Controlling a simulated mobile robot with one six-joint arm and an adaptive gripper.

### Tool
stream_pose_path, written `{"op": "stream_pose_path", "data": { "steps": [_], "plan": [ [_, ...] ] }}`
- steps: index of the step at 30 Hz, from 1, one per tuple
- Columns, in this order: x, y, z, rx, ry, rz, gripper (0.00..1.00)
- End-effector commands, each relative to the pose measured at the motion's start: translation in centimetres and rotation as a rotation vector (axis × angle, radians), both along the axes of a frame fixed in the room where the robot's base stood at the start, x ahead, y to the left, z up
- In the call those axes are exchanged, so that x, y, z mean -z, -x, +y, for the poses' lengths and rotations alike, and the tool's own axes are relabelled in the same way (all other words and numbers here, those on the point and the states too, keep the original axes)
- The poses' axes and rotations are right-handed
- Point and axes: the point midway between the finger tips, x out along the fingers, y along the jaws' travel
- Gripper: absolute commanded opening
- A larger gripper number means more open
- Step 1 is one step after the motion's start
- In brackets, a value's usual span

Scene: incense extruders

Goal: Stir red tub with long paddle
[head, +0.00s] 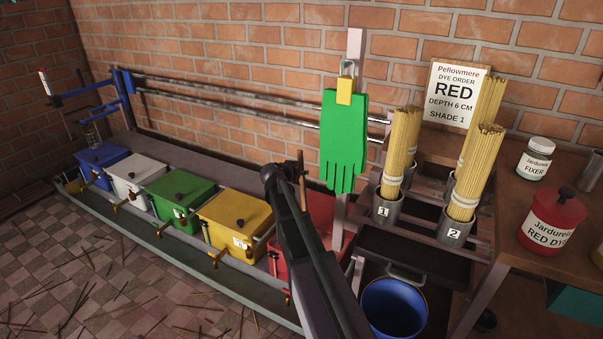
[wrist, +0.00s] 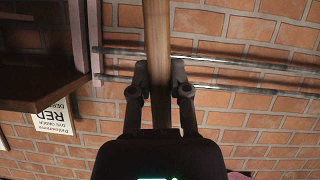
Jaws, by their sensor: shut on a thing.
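My gripper (wrist: 160,88) is shut on the wooden shaft of the long paddle (wrist: 157,40), which runs between its two fingers in the wrist view. In the head view the brown paddle shaft (head: 302,178) stands nearly upright beside the dark end of my arm, over the red tub area. The red tub (head: 279,266) is at the right end of the row of tubs, largely hidden by my arm. A red panel, seemingly its open lid, shows behind the arm. The paddle's lower end is hidden, so I cannot tell whether it is inside the tub.
Closed yellow (head: 222,215), green (head: 166,198), white (head: 124,172) and blue (head: 90,158) tubs stand to the left. A green glove (head: 343,140) hangs close by on the right. Stick-filled cups, a blue bucket (head: 393,303) and a red dye jar (head: 552,215) are further right.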

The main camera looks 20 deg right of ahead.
Motion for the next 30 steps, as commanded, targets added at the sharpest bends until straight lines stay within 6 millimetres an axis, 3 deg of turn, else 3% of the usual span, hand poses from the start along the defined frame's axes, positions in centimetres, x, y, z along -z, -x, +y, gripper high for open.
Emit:
{"op": "stream_pose_path", "data": {
  "steps": [16, 30],
  "plan": [
    [-4.2, 0.0, 0.0, 0.000, 0.000, 0.000, 0.00],
    [-4.6, 0.0, 0.0, 0.000, 0.000, 0.000, 0.00]
  ]
}}
